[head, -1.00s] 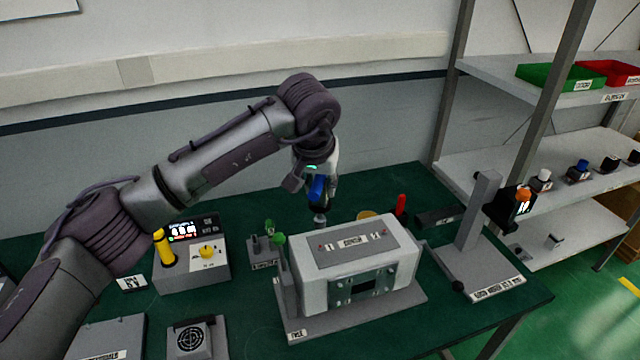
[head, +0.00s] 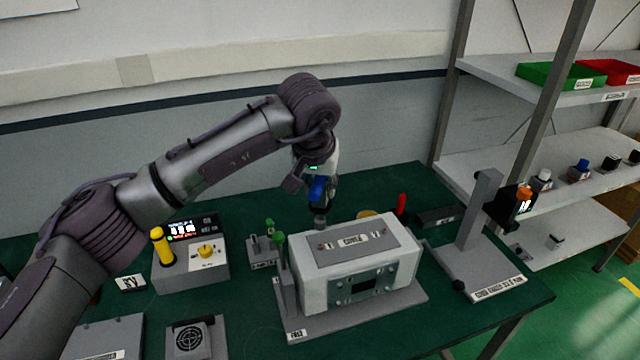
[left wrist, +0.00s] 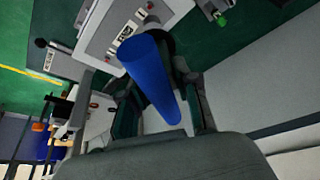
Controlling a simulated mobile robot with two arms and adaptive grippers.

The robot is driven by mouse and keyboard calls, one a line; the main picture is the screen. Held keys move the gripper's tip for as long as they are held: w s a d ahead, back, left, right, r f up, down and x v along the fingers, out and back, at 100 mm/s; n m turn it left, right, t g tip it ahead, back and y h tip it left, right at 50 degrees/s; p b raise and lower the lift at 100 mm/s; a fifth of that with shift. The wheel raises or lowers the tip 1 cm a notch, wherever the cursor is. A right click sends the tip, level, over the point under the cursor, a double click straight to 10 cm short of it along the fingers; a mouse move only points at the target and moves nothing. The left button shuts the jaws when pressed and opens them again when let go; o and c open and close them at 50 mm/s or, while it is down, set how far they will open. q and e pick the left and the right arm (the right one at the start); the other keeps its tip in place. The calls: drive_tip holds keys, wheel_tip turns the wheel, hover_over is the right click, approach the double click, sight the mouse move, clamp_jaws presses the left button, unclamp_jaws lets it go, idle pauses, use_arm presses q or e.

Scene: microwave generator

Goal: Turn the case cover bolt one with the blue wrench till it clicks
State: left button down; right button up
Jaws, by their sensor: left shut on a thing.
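My left gripper (head: 316,180) is shut on the blue wrench (head: 317,191), pointing down behind the grey case (head: 312,284). The wrench's grey lower end (head: 320,221) shows at the case's back edge, near the mark for bolt one on the cover (head: 356,258). I cannot tell whether it touches a bolt. In the left wrist view the blue handle (left wrist: 150,78) lies between the fingers and hides its own tip. My right gripper is not in view.
A control box (head: 190,262) with a yellow handle and knob stands left of the case. A small stand with green knobs (head: 279,239) is beside it.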

sight(318, 206)
use_arm(q)
drive_tip(key=shift+f+b, duration=1.95)
drive_tip(key=shift+f, duration=0.65)
drive_tip(key=shift+f+b, duration=0.6)
drive_tip(key=shift+b, duration=0.15)
drive_tip(key=shift+m+h, duration=0.4)
drive_tip(key=shift+m, duration=0.8)
drive_tip(key=shift+m+g+h, duration=0.3)
drive_tip(key=shift+m+h, duration=0.1)
drive_tip(key=shift+m, duration=0.7)
drive_tip(key=shift+b, duration=0.3)
